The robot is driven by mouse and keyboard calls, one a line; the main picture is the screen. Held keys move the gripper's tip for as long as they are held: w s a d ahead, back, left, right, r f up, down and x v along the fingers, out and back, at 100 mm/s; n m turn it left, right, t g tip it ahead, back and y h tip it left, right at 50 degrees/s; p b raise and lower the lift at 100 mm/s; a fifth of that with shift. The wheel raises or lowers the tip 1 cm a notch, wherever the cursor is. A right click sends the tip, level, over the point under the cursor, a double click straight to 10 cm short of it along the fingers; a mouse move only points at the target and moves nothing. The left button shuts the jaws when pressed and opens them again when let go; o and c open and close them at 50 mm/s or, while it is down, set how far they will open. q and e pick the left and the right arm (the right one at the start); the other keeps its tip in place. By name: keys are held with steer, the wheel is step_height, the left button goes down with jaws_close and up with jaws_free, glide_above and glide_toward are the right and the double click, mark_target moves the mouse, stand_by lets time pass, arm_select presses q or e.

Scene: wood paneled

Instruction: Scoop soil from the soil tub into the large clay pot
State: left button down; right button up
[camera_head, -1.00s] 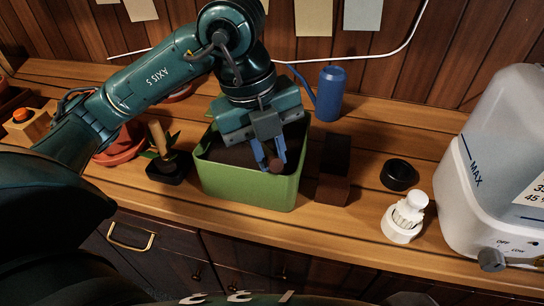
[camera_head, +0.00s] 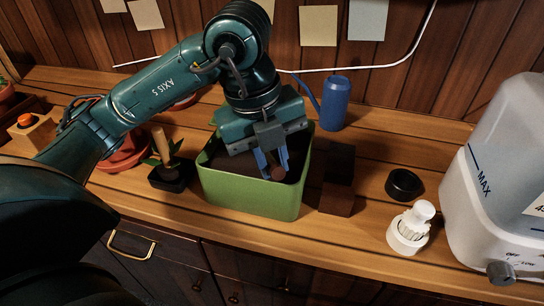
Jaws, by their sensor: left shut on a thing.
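The soil tub (camera_head: 248,196) is a green, square-sided container with dark soil (camera_head: 232,163) inside, at the middle of the bench. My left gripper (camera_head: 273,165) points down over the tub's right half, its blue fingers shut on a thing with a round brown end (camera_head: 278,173). This looks like a handle; the rest of the held thing is hidden. A reddish clay pot (camera_head: 124,160) stands left of the tub, partly hidden behind my left arm. Another reddish rim (camera_head: 187,101) shows behind the arm; I cannot tell which is the large pot. My right gripper is not in view.
A small black pot with a plant and wooden handle (camera_head: 170,176) stands between clay pot and tub. Right of the tub are a dark brown block (camera_head: 338,182), blue can (camera_head: 334,104), black ring (camera_head: 404,184), white fitting (camera_head: 409,232) and large white tank (camera_head: 500,190).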

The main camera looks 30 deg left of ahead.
arm_select(q)
steer(key=shift+s+d+f, duration=0.1)
steer(key=shift+s+d, duration=0.05)
steer(key=shift+s, duration=0.05)
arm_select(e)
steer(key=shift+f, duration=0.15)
arm_select(q)
steer(key=shift+s+d+f+t+y, duration=0.1)
steer(key=shift+s+d+t+y, duration=0.1)
steer(key=shift+t+y, duration=0.1)
stand_by(0.9)
